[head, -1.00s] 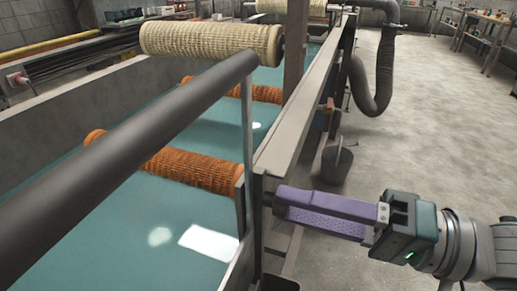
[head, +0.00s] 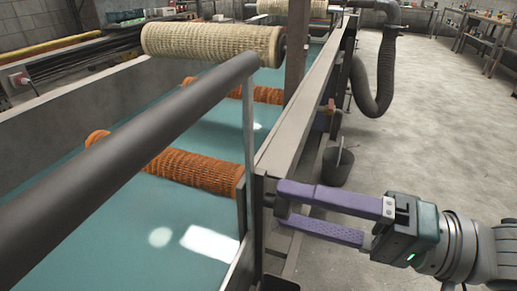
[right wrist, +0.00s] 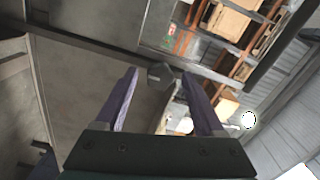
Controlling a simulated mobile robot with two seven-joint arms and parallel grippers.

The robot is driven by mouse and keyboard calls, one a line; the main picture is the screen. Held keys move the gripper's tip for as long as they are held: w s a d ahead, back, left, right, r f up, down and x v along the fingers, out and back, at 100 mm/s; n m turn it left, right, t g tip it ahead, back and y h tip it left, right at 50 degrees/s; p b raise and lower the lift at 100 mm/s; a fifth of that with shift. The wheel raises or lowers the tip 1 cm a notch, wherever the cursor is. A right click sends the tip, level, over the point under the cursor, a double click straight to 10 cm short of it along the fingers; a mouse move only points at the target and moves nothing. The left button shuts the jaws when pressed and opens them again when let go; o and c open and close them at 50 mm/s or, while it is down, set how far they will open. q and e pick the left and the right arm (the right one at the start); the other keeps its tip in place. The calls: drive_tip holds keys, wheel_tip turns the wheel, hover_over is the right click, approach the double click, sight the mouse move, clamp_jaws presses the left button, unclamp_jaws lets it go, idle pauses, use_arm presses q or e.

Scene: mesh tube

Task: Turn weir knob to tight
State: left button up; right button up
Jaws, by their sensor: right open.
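The weir knob is a small dark grey piece (head: 268,200) on the outer side of the trough's end, and most of it is hidden by purple fingertips in the head view. In the right wrist view the knob (right wrist: 160,73) is a blocky grey head on a dark bar, between the fingertips. My right gripper (head: 279,206) has purple fingers spread apart, one above the other in the head view. In the right wrist view the open gripper (right wrist: 159,78) has a gap on both sides of the knob. My left gripper is out of view.
A long trough of teal liquid (head: 150,209) holds orange mesh rollers (head: 180,170). A thick dark pipe (head: 120,155) slants across the front. A bucket (head: 337,165) and a ribbed hose (head: 374,95) stand beyond my right gripper. The concrete floor (head: 440,140) at right is largely clear.

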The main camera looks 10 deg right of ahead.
drive_tip(key=v, duration=1)
drive_tip(key=shift+b, duration=0.3)
